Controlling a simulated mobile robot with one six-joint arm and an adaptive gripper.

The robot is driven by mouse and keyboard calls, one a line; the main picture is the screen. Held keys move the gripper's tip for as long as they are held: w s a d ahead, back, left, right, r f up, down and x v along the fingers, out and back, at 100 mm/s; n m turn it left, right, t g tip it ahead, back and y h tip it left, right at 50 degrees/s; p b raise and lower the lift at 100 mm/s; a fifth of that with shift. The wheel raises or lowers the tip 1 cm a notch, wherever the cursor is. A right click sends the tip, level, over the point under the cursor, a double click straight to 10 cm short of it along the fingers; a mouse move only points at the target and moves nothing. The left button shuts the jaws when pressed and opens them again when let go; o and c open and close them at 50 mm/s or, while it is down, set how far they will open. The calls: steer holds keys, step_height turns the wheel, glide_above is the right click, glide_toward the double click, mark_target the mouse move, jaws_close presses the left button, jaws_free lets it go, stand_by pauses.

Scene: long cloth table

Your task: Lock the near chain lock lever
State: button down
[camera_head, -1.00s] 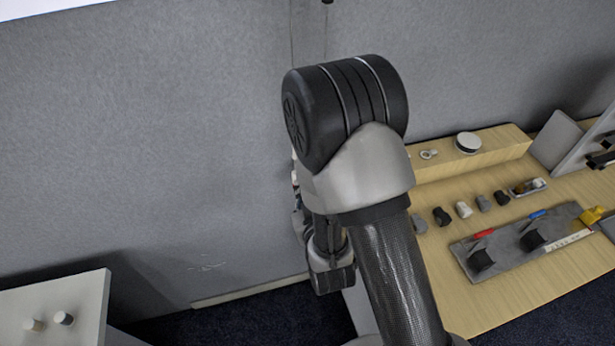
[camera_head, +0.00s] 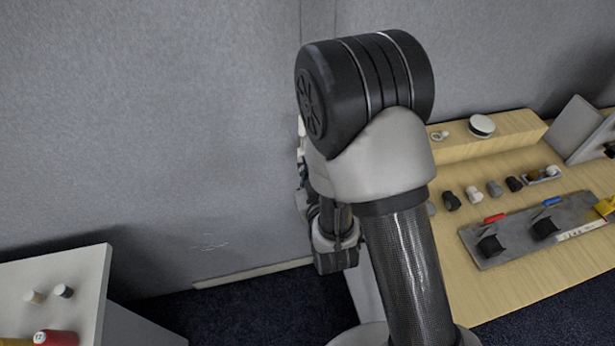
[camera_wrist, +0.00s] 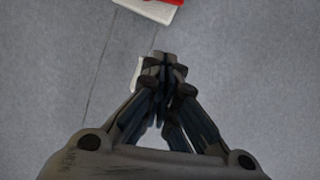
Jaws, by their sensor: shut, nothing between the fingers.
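I cannot make out a chain lock lever for certain in either view. In the wrist view my gripper (camera_wrist: 165,65) is shut and empty, its fingertips together in front of a grey panel. A red and white piece (camera_wrist: 150,8) shows at the top edge of that view, cut off. A small white piece (camera_wrist: 137,72) sits beside and partly behind the fingers. I cannot tell what either is. In the head view my own arm covers the middle, and the fingertips are not clearly seen there.
A wooden table (camera_head: 500,300) stands at right. It bears a grey plate (camera_head: 510,228) with black blocks and small red and blue parts, and a row of small knobs. A white cabinet (camera_head: 75,265) at lower left holds a red spool (camera_head: 56,338). Grey panels (camera_head: 150,130) stand behind.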

steer(key=b, duration=0.1)
glide_above(302, 154)
steer(key=s, duration=0.4)
steer(key=f, duration=0.3)
steer(key=f+b, duration=0.1)
steer(key=f, duration=0.1)
steer(key=shift+w+d+f, duration=0.3)
steer(key=shift+w+f, duration=0.1)
